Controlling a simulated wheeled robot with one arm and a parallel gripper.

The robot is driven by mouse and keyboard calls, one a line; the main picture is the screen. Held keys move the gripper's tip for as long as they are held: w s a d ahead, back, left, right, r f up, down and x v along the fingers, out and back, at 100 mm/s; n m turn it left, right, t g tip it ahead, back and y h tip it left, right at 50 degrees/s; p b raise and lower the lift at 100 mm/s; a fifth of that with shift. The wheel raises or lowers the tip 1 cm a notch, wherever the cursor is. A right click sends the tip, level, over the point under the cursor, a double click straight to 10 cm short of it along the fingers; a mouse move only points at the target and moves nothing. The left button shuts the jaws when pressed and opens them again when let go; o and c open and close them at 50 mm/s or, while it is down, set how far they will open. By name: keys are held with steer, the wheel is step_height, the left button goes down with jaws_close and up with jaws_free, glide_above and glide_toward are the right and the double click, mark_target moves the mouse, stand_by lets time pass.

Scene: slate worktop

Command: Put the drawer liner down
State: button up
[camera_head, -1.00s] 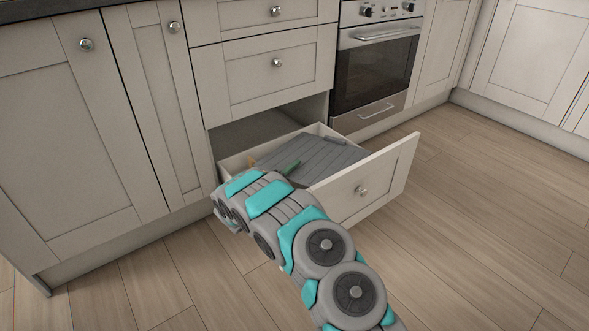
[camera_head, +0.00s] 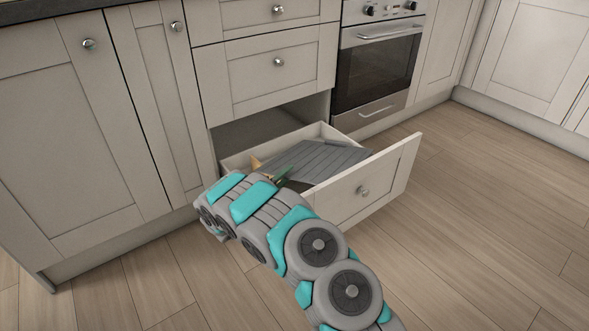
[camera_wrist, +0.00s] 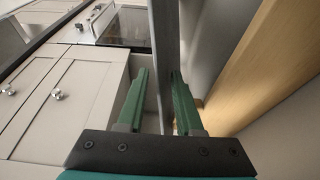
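The drawer liner (camera_head: 325,158) is a grey ribbed sheet lying in the open bottom drawer (camera_head: 372,197), slightly tilted, with a dark gap under its near edge. My gripper's green fingertips (camera_head: 284,173) are at the liner's near left edge; my arm hides the drawer's near left corner. In the wrist view the liner shows edge-on as a grey strip (camera_wrist: 164,45) between the fingers (camera_wrist: 160,95). The fingers stand apart, with a gap between the left finger and the strip. The strip is close to the right finger; whether they touch I cannot tell.
A small tan item (camera_head: 256,163) shows at the drawer's left side. The drawer above (camera_head: 265,75) is shut. An oven (camera_head: 376,62) stands to the right. The wooden floor (camera_head: 480,220) on the right is clear.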

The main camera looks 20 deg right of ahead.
steer(key=v, duration=0.7)
steer(key=shift+r, duration=0.2)
steer(key=shift+d+r+p, duration=0.1)
steer(key=shift+r+p, duration=0.05)
steer(key=shift+p, duration=0.15)
